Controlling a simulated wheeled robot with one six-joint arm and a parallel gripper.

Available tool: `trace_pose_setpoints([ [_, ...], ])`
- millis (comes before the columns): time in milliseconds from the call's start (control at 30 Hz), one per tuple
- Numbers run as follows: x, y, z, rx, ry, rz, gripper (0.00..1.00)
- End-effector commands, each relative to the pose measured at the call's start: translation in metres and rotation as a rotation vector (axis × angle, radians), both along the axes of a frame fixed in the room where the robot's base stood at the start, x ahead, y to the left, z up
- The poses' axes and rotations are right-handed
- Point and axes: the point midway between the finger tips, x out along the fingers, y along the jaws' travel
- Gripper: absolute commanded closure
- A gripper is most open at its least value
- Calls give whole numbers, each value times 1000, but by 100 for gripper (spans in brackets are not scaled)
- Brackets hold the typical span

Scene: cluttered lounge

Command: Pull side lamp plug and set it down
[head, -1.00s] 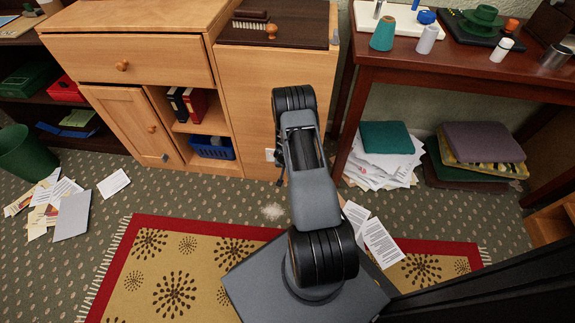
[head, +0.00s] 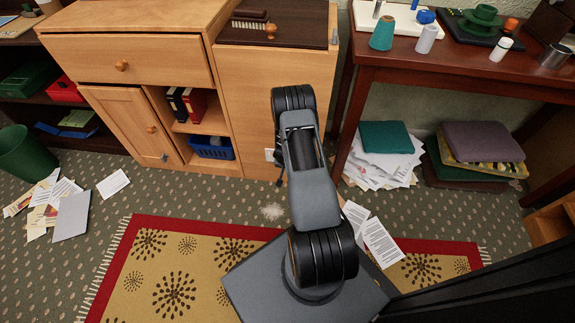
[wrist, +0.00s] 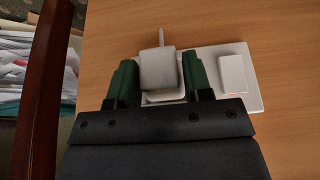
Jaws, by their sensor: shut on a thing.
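In the wrist view, a white plug (wrist: 159,70) sits between the two green fingers of my gripper (wrist: 161,78), which is shut on it. The plug is in front of the left part of a white wall socket plate (wrist: 213,60) on a wooden panel. I cannot tell whether its pins are in the socket. A white rocker switch (wrist: 232,75) is on the right part of the plate. In the head view, the socket plate (head: 269,155) shows only as a small white patch low on the cabinet side, and my arm hides the gripper and plug.
A wooden cabinet (head: 262,90) stands ahead. A dark red table (head: 440,75) is on the right, with papers (head: 375,165) and cushions (head: 485,142) under it. Loose sheets (head: 378,240) and a red-edged rug (head: 170,225) lie on the floor.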

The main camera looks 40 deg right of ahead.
Motion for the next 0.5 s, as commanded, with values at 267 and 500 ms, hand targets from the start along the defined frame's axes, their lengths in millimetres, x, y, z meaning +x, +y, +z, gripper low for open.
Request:
trace_pose_setpoints([
  [267, -9, 9, -2, -1, 0, 1, 78],
  [500, -18, 17, -2, -1, 1, 2, 78],
])
